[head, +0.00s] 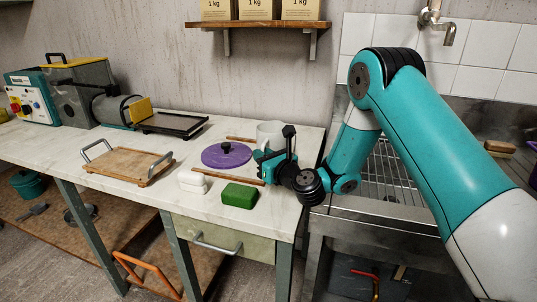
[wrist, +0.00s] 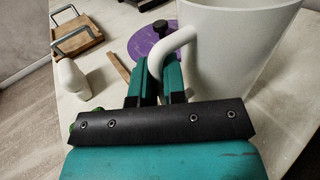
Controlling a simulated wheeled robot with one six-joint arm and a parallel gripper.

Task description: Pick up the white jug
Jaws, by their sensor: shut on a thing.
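The white jug (head: 269,131) stands near the right end of the worktop in the head view, partly hidden behind my gripper (head: 270,160). In the wrist view the jug (wrist: 235,50) fills the upper right, with its curved handle reaching left. My gripper (wrist: 158,78) is shut on that handle, one teal finger on each side of it. The jug looks upright. Its base is hidden, so I cannot tell whether it touches the worktop.
A purple disc with a black knob (head: 227,157), a white bottle-like object (head: 192,182), a green block (head: 240,195) and wooden sticks lie close by to the left. A wooden tray (head: 126,165) is farther left. A sink (head: 390,180) is to the right; a shelf (head: 258,25) hangs above.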

